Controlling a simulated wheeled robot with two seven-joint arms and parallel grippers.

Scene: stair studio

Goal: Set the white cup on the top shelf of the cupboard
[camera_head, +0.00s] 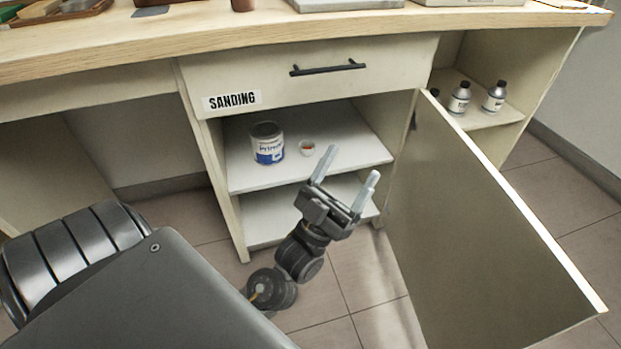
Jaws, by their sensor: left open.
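The white cup (307,148) is small, upright, with something reddish showing at it. It stands on the top shelf (345,148) of the open cupboard, to the right of a paint can. My left gripper (348,172) is open and empty, with its two pale fingers apart and pointing up toward the cupboard opening. In the picture it is just below and right of the cup, apart from it. My right gripper is not in view.
A paint can (267,143) stands left of the cup. The cupboard door (470,220) is swung wide open on the right. A drawer (310,70) labelled SANDING is closed above. The lower shelf (270,215) looks empty where visible.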

